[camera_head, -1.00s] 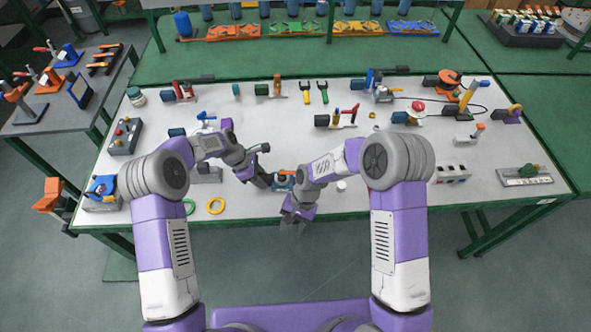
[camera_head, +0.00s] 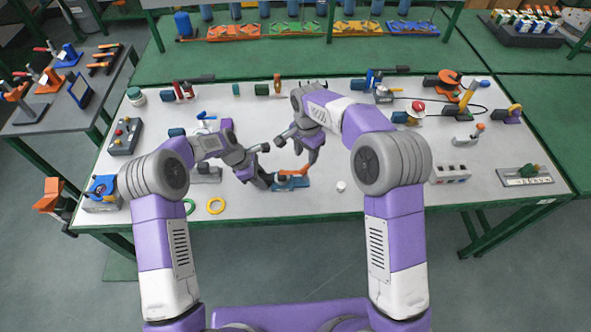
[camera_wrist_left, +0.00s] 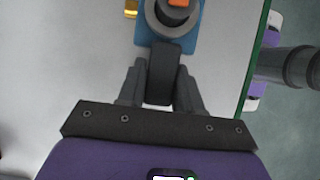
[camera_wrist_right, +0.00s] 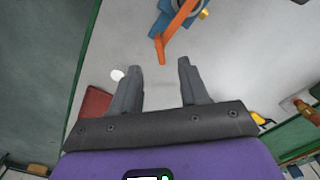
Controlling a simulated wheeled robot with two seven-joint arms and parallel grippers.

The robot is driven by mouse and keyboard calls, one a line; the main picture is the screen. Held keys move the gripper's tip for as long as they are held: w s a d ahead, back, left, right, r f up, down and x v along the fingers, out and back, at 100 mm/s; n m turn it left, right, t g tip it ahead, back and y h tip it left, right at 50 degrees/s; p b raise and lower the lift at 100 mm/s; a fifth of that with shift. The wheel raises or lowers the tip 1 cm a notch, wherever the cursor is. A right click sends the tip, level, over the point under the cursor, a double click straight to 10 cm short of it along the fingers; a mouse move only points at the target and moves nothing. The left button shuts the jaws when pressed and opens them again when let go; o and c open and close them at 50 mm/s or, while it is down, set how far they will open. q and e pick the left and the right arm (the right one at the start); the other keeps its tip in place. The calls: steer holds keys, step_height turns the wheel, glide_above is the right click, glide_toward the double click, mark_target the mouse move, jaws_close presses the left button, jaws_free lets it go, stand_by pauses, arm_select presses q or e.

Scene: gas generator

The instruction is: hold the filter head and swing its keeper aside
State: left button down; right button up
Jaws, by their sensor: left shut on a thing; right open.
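The filter head is a grey round body on a blue base (camera_head: 291,184) near the front middle of the table. Its orange keeper (camera_head: 293,171) sticks out to the right in the head view. In the right wrist view the keeper (camera_wrist_right: 175,32) reaches down towards the gap between the fingers. My left gripper (camera_wrist_left: 162,66) is shut on a dark grey handle (camera_wrist_left: 163,82) that joins the round body (camera_wrist_left: 172,18). My right gripper (camera_wrist_right: 159,64) is open and empty. It is near the keeper's free end, with no contact visible.
A white round piece (camera_head: 341,186) lies right of the filter head. A yellow ring (camera_head: 216,206) and a green ring (camera_head: 189,207) lie at the front left. Several tools and fixtures stand along the back.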

mark_target(305, 167)
steer(key=shift+f, duration=3.25)
steer(key=shift+c, duration=0.4)
jaws_close()
